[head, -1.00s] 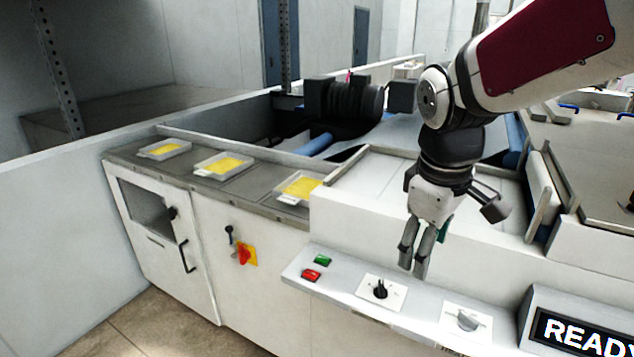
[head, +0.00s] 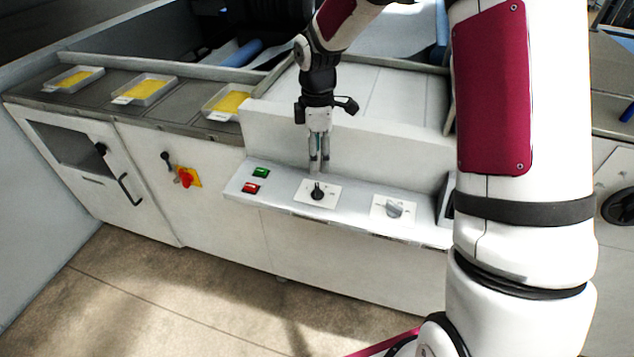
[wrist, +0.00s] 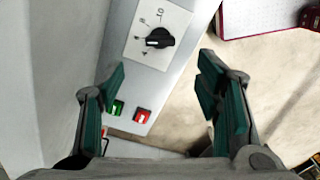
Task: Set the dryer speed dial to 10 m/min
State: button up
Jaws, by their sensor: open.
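A black dial (head: 317,190) on a white plate sits on the sloped control ledge. In the wrist view the black dial (wrist: 160,40) has small numbers around it; 10 and 8 are readable. A white mark on its knob points left in that view, away from the 10. Which dial is the dryer speed dial is not readable in the head view. My gripper (head: 318,168) points down just above and behind the black dial. In the wrist view my gripper (wrist: 161,72) has its fingers wide apart, with nothing between them, and the dial lies beyond the tips.
A grey dial (head: 394,209) stands to the right on the ledge. A green button (head: 261,172) and a red button (head: 250,187) lie to the left. A raised white panel rises behind the ledge. Trays with yellow contents (head: 146,88) and a red switch (head: 186,177) are further left.

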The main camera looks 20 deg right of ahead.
aim_at(317, 188)
notch_tip(317, 188, down, 10)
jog(key=shift+f+p, duration=0.2)
jog(key=shift+p, duration=0.2)
jog(key=shift+c, duration=0.5)
jog(key=c, duration=1.1)
